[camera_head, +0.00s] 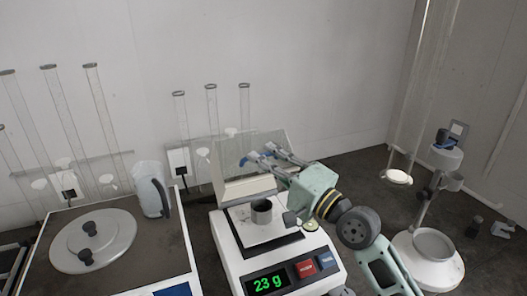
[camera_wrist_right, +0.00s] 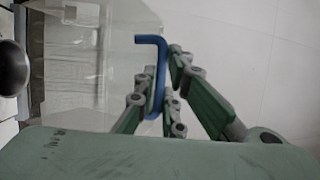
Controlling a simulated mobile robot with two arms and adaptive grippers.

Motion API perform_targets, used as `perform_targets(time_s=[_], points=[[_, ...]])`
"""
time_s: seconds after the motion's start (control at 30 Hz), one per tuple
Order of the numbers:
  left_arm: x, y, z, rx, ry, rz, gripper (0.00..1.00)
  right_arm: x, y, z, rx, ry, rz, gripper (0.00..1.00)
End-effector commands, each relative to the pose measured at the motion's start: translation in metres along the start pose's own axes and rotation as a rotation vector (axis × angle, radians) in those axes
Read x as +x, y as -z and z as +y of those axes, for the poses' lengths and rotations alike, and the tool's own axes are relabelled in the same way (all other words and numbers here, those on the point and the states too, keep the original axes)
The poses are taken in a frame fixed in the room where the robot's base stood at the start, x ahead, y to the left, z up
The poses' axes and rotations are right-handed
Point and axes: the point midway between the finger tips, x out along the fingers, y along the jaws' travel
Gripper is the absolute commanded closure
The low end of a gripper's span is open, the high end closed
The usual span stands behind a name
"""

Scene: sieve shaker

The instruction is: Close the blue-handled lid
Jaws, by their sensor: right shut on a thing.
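The lid (camera_head: 227,165) is a clear panel standing raised at the back of the white scale (camera_head: 232,251). In the right wrist view the clear panel (camera_wrist_right: 85,75) fills the left side. Its blue handle (camera_wrist_right: 160,65) is a bent bar that lies between the fingers of my right gripper (camera_wrist_right: 163,95). In the head view my right gripper (camera_head: 265,158) reaches over the scale from the right and is shut on the handle. Part of the lid is hidden behind the fingers. My left gripper is not in view.
A small grey cup (camera_head: 262,211) stands on the scale, whose display reads 23 g. A white stand (camera_head: 432,272) is at the right. Clear tubes line the back wall.

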Motion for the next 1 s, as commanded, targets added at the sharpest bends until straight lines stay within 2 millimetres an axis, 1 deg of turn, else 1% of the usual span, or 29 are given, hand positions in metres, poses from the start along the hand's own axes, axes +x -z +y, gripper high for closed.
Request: perform_targets(time_s=[0.03,0.4,0.43,0.63,0.9,1.0], points=[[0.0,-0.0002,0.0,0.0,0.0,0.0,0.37,-0.0016,-0.0004,0.0057,-0.002,-0.011,0.0,1.0],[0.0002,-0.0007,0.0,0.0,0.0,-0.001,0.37,-0.0023,-0.0007,0.008,-0.002,-0.015,-0.001,1.0],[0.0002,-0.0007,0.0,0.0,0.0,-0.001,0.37,-0.0023,-0.0007,0.0081,-0.002,-0.015,-0.001,0.91],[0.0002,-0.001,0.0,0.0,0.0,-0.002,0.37,-0.0021,-0.0009,0.0073,0.0,-0.013,-0.001,0.73],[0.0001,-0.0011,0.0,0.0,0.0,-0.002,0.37,-0.0019,-0.0009,0.0046,0.0,-0.008,-0.001,0.72],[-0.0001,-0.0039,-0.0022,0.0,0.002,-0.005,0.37,-0.0015,-0.0009,0.0025,0.0,-0.006,-0.001,0.72]])
